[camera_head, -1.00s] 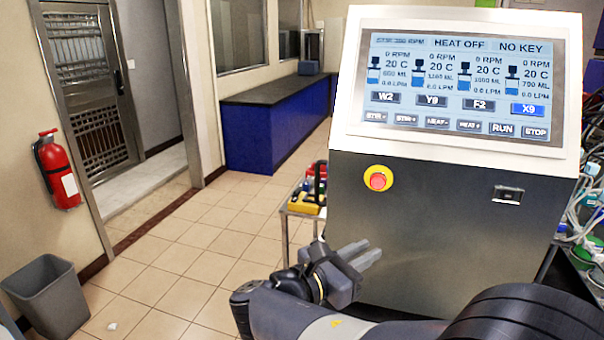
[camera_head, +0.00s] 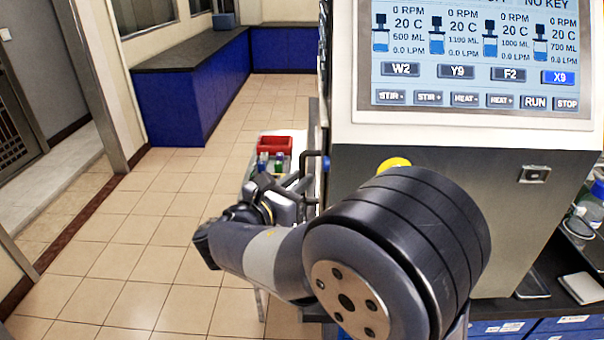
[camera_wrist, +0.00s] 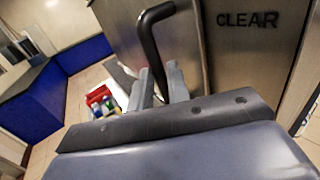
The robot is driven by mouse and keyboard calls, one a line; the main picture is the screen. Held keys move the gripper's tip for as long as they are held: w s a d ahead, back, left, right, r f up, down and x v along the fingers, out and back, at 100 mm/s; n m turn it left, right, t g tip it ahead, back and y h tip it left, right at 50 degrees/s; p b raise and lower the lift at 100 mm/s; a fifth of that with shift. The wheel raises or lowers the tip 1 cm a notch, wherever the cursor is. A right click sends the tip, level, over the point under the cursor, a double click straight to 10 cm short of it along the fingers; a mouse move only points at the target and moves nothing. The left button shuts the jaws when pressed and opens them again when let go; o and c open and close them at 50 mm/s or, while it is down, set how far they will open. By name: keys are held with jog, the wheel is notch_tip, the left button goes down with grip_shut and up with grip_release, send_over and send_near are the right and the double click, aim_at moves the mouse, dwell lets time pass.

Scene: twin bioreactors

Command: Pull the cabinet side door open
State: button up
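The cabinet (camera_head: 450,190) with the lit control screen stands at the right in the head view. Its black bar handle (camera_wrist: 148,42) stands out from a metal side panel (camera_wrist: 185,45) in the wrist view. The handle also shows at the cabinet's left edge in the head view (camera_head: 313,153). My gripper (camera_wrist: 160,86) is at the lower part of the handle, with one finger on each side of the bar. Whether the fingers press on it is unclear. In the head view my arm hides part of the cabinet front. No gap at the door is clearly seen.
A small cart with a red bin (camera_head: 275,145) and bottles stands behind my gripper. A blue counter (camera_head: 180,100) runs along the far left wall. Tiled floor (camera_head: 130,240) left of the cabinet is clear. A dark bench (camera_head: 550,308) is at the right.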

jog(key=shift+x, duration=0.9)
jog(key=shift+c, duration=0.3)
jog(key=shift+s, duration=0.1)
grip_shut()
